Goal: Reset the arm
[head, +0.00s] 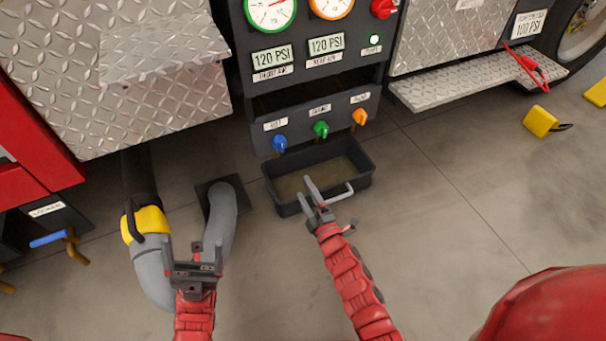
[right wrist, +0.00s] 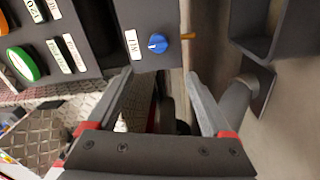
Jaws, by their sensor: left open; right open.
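My left gripper (head: 193,250) is at lower left in the head view, open and empty, with its fingers upright in front of the grey hose. My right gripper (head: 328,185) is open and appears in front of the black tray; its gap to the tray cannot be judged. In the right wrist view, my right gripper's two fingers (right wrist: 160,82) stand wide apart with nothing gripped. A blue knob (right wrist: 157,43) shows beyond them on the dark panel. Both arms have red covers.
The dark panel (head: 262,105) carries gauges and blue (head: 279,143), green (head: 321,129) and orange (head: 360,117) knobs. Below is the black tray (head: 286,210). A grey hose (head: 224,215) with a yellow fitting (head: 150,224) lies left.

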